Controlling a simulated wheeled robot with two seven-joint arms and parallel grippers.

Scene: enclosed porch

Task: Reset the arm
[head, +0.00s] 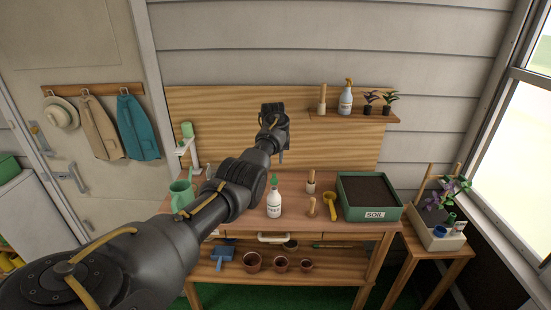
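My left arm comes in from the lower left and reaches up over the potting bench (240,220). My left gripper (273,112) is at its far end, in front of the wooden back panel (220,120) and above the bench top. It is small and dark, seen from behind, so I cannot tell whether its fingers are open or shut. I see no object in it. My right gripper is not in view.
On the bench are a white bottle with a green tip (274,204), wooden-handled tools, a yellow scoop (331,205), a green soil box (343,205) and a green watering can (181,195). A shelf (350,118) holds a spray bottle (345,100) and small plants. Pots sit below.

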